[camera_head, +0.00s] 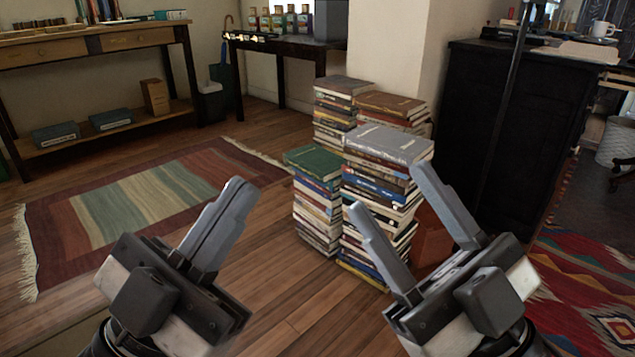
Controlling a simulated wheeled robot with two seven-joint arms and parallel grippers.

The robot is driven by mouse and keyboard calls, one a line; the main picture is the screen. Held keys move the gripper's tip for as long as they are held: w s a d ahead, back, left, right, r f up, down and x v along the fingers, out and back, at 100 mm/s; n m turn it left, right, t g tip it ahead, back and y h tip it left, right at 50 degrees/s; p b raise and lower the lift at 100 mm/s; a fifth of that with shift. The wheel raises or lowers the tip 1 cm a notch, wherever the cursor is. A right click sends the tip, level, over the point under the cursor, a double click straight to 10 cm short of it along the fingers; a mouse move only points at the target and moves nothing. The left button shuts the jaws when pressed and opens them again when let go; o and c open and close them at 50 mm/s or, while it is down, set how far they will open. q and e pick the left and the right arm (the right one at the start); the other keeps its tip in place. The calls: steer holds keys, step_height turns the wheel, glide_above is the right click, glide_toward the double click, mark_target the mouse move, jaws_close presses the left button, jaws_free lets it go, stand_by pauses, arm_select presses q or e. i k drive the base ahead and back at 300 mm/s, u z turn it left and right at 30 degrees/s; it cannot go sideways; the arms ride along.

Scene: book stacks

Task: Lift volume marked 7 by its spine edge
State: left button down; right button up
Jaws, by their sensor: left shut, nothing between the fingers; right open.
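Several tall stacks of books stand on the wooden floor in the middle of the head view. The front right stack (372,195) has a grey book (390,143) on top. The front left stack (316,212) has a green book (313,161) on top. Two more stacks stand behind. No 7 can be read on any spine. My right gripper (388,187) is open, its fingers spread in front of the front right stack and hiding part of it. No book is seen held in it. My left gripper (236,186) is shut and empty, left of the stacks over the floor.
A black cabinet (510,130) stands right of the stacks, with a thin dark pole in front. A pale wall pillar (383,45) is behind them. A striped rug (150,205) lies left and a patterned red rug (590,290) right. Bare floor (275,270) lies before the stacks.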

mark_target(323, 165)
steer(key=z, duration=0.1)
steer(key=i, duration=1.9)
steer(key=z, duration=0.15)
